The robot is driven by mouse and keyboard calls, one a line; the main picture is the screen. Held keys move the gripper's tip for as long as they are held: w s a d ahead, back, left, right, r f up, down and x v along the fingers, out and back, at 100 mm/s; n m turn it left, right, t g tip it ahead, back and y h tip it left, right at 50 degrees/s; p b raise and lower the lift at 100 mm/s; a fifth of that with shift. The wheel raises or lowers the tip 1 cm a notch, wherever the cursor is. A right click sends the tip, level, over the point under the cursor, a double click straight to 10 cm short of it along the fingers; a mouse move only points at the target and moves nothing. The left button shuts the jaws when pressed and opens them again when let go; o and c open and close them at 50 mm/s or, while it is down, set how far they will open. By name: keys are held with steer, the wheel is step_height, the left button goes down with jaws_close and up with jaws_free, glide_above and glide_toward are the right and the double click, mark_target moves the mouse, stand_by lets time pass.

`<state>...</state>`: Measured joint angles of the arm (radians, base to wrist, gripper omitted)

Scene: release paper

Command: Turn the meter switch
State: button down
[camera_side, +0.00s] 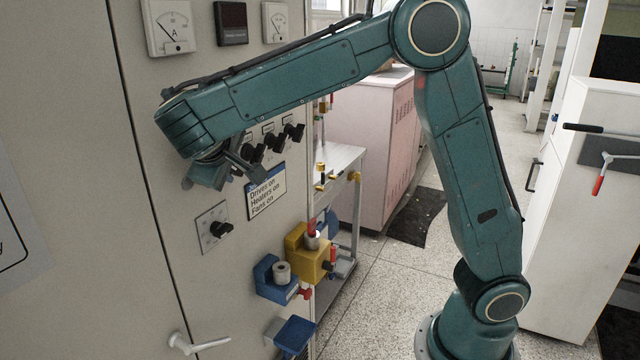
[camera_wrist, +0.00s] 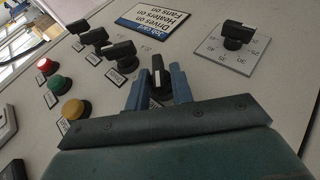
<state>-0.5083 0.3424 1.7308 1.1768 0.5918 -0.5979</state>
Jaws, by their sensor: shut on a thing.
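My gripper (camera_wrist: 159,92) is at the cabinet panel, with its two blue fingers closed on a black rotary switch (camera_wrist: 158,72) that has a white pointer line. In the side view my gripper (camera_side: 225,172) is against the panel, and the arm hides the held switch. Another black knob (camera_wrist: 237,33) on a square scale plate sits to the upper right in the wrist view; it also shows below my gripper in the side view (camera_side: 221,229). Several more black switches (camera_side: 272,146) sit in a row right of the gripper.
A blue-bordered sign (camera_side: 266,192) is on the panel beside the gripper. Dial meters (camera_side: 170,26) are above. Red, green and yellow buttons (camera_wrist: 55,83) are at left in the wrist view. Blue and yellow boxes (camera_side: 308,255) and a white handle (camera_side: 198,344) stick out lower down.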

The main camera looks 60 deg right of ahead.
steer(key=c, duration=1.5)
jaws_free()
steer(key=v, duration=0.7)
steer(key=shift+s+a+r, duration=0.1)
steer(key=shift+a+r, duration=0.05)
steer(key=shift+a, duration=0.05)
steer(key=shift+d, duration=0.1)
